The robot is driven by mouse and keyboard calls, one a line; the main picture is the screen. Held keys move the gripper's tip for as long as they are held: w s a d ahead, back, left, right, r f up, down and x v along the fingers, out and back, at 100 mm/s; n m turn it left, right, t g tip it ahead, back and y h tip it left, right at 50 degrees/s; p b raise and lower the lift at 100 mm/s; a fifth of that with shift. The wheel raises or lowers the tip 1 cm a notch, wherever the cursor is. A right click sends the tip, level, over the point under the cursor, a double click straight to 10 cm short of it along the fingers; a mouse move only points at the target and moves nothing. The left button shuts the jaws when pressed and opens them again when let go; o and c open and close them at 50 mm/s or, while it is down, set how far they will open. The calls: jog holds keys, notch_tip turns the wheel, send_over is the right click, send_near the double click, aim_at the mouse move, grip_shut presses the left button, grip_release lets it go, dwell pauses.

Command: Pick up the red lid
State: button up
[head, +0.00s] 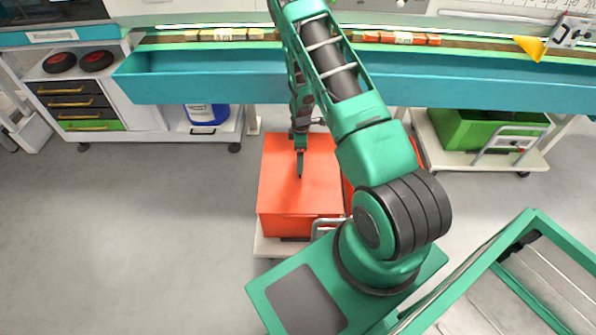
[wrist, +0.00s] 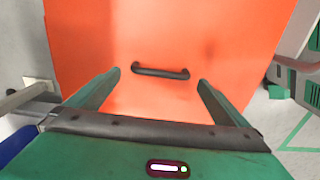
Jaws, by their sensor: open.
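The red lid (head: 318,165) lies flat on a red box (head: 288,222) on a low pale trolley. My gripper (head: 299,174) points down over the lid in the head view, and my arm covers part of its right side. In the wrist view the lid (wrist: 230,35) fills most of the picture, with a dark bar handle (wrist: 160,71) on it. My gripper (wrist: 160,77) is open and empty, one finger on each side of the handle. I cannot tell the exact height of the fingertips above the lid.
A teal bench edge (head: 220,78) runs across behind the lid. A green crate (head: 480,130) sits on a low trolley at right. A drawer cabinet (head: 80,105) and a blue-and-white container (head: 206,114) stand at left. The grey floor (head: 120,230) at left is clear.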

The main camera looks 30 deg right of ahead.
jog(key=shift+f, duration=2.6)
jog(key=c, duration=1.1)
jog(key=shift+r, duration=0.1)
jog(key=shift+r, duration=0.4)
notch_tip(320, 180, up, 4)
jog(key=shift+a+f, duration=0.15)
jog(key=shift+f, duration=0.05)
jog(key=s+a+r, duration=0.5)
jog(key=a+r, duration=0.2)
jog(key=a, duration=0.3)
jog(key=w+a+r+m, duration=0.1)
jog(key=a+r+m, duration=0.2)
jog(key=r, duration=0.6)
jog(key=w+a+r+m, duration=0.1)
jog(key=a+r+m, duration=0.2)
jog(key=r+m, duration=0.5)
jog(key=shift+w+r, duration=0.2)
jog(key=shift+r, duration=0.3)
